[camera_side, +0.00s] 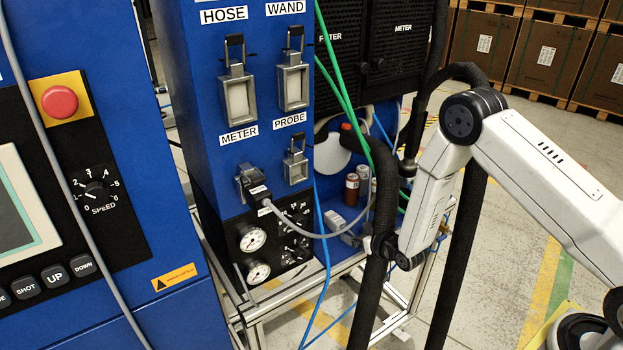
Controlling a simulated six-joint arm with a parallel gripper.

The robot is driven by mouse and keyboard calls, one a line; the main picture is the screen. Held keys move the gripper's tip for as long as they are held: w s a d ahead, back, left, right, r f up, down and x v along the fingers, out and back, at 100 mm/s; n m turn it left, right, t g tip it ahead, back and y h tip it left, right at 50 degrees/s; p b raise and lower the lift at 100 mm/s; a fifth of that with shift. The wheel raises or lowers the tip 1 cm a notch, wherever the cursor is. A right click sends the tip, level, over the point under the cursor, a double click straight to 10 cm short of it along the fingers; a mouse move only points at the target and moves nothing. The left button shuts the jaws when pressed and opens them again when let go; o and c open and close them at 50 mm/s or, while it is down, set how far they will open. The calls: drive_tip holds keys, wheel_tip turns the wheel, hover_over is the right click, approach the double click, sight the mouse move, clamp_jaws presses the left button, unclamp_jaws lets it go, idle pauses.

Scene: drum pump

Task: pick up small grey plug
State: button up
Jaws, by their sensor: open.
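A small dark grey plug-like piece (250,184) with a white tag sits at the front of the blue cabinet, below the METER label. A grey cable runs from just below it to the right. Another small grey piece (335,221) lies on the blue shelf; I cannot tell its exact shape. My gripper (372,245) is at the end of the white arm, low beside the black hose, right of both grey pieces. It is open and apart from the cabinet plug. The hose hides much of it, so its fingertips are unclear.
Thick black hoses (375,285) hang around my wrist. Green and blue hoses cross in front of the cabinet (190,75). Small cans (351,188) stand on the shelf (325,195). Gauges (252,238) are below the plug. A control panel (60,215) fills the left.

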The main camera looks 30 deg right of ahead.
sight(342, 226)
drive_tip(key=shift+x, duration=1.3)
drive_tip(key=shift+w, duration=0.1)
drive_tip(key=shift+x, duration=2.5)
clamp_jaws()
